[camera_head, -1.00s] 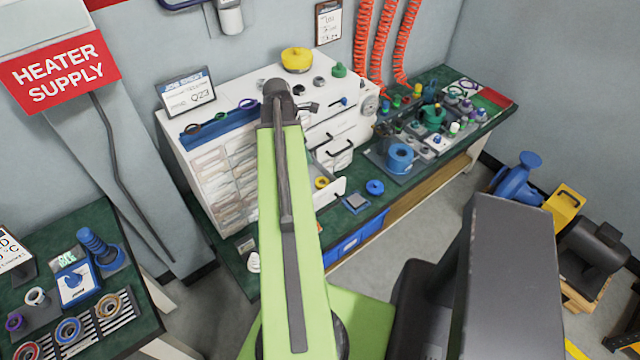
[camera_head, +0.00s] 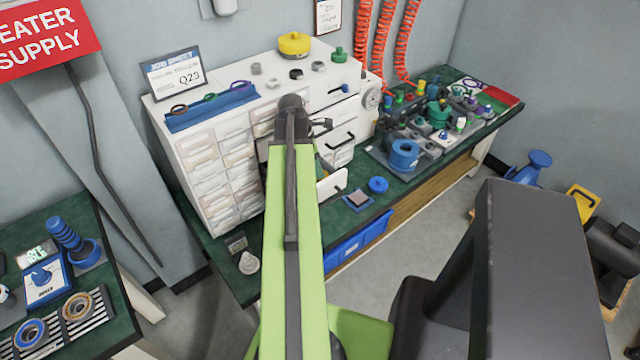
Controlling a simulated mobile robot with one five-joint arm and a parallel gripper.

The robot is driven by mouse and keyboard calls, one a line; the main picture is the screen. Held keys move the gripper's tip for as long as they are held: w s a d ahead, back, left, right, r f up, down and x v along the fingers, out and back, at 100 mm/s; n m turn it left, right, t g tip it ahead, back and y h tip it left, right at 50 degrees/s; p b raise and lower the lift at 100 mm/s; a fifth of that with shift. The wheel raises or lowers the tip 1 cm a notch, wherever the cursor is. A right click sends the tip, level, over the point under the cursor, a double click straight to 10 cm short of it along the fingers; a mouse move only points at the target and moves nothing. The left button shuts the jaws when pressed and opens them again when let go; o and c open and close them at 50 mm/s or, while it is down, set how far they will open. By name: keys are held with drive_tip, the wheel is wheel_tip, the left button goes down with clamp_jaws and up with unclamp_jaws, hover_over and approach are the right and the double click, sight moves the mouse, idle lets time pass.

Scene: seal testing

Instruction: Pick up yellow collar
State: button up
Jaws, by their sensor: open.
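A small yellow ring seen a second ago in the open drawer (camera_head: 332,186) of the white cabinet (camera_head: 222,170) is not visible now; my arm covers that side of the drawer. A larger round yellow piece (camera_head: 294,45) with a knob sits on the cabinet top; I cannot tell which of the two is the yellow collar. My gripper (camera_head: 322,125) shows small and dark at the far end of my green arm, in front of the cabinet's drawers. It is open, and I see nothing between its fingers.
A blue round piece (camera_head: 378,185) and a small grey square plate lie on the green bench beside the open drawer. A blue ring-shaped part (camera_head: 404,154) and crowded fittings stand to the right. Another green bench (camera_head: 110,330) is at lower left.

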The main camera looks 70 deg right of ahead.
drive_tip(key=b+x, duration=0.3)
drive_tip(key=x, duration=0.1)
drive_tip(key=shift+d+f, duration=0.1)
drive_tip(key=shift+f, duration=0.15)
drive_tip(key=shift+r, duration=0.2)
clamp_jaws()
